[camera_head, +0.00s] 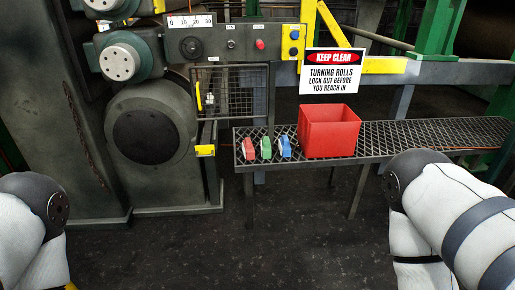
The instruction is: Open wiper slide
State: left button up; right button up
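Beside the large dark roll end, a short yellow block or handle (205,150) juts out low on the machine; it may belong to the wiper slide, but no label shows this. A thin upright yellow handle (198,96) is on the left side of the wire mesh guard (232,93), which looks closed. My arms show at the lower left and lower right, well apart from the machine. Neither gripper can be seen.
A grated metal shelf (400,134) holds a red bin (329,131) and red (248,148), green (266,147) and blue (286,146) small items. A "KEEP CLEAR" sign (332,72) hangs above. The dark floor (240,250) in front is clear.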

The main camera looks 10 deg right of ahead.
aim_at(206, 149)
jog(key=i+l, duration=0.15)
jog(key=i, duration=0.35)
jog(key=i+l, duration=0.1)
jog(key=i, duration=0.35)
jog(key=i+l, duration=0.15)
jog(key=i, duration=0.35)
jog(key=u, duration=0.05)
